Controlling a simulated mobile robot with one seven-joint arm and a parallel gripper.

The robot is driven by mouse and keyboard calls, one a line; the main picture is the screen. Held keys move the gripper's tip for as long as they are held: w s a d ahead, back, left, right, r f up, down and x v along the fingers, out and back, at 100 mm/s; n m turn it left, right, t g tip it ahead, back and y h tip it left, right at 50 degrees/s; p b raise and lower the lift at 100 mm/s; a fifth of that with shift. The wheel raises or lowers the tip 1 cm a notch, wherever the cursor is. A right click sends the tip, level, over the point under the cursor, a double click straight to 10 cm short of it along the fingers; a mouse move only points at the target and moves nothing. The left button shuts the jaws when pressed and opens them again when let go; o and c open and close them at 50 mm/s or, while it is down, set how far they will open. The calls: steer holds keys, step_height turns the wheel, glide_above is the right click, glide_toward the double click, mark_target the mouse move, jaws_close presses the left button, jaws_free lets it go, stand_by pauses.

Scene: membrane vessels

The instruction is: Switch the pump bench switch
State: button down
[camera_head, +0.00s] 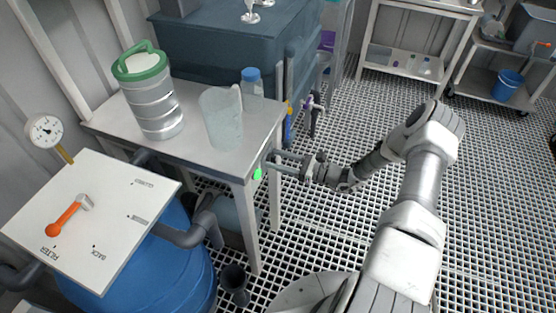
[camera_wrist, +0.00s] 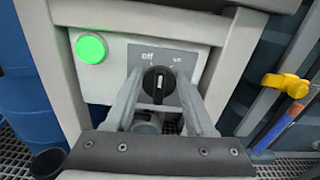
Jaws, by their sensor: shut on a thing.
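The pump bench switch is a black round knob (camera_wrist: 157,86) with a white mark. It sits on a grey label plate (camera_wrist: 176,58) reading "Off" at upper left and "on" at upper right. The white mark looks close to upright; I cannot tell which label it points to. My gripper (camera_wrist: 160,80) is shut on the knob, one finger on each side. A green lamp (camera_wrist: 91,48) left of the knob is bright. In the head view my gripper (camera_head: 275,162) reaches the bench's right side beside the lamp (camera_head: 257,174); the knob is hidden there.
On the bench (camera_head: 190,160) stand a green-lidded metal canister (camera_head: 152,100), a clear jug (camera_head: 222,122) and a blue-capped bottle (camera_head: 252,85). A panel with an orange-handled valve (camera_head: 68,216) is at left. A yellow-handled tool (camera_wrist: 285,84) hangs right of the switch. Open grating floor lies right.

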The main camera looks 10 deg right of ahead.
steer(key=n, duration=0.5)
steer(key=shift+s+a+f+b, duration=0.1)
steer(key=shift+s+f+b, duration=0.1)
steer(key=shift+s+b, duration=0.15)
steer(key=shift+n, duration=0.3)
steer(key=shift+c, duration=1.3)
jaws_free()
steer(key=p+v, duration=0.1)
steer(key=v, duration=1.6)
steer(key=shift+r, duration=0.1)
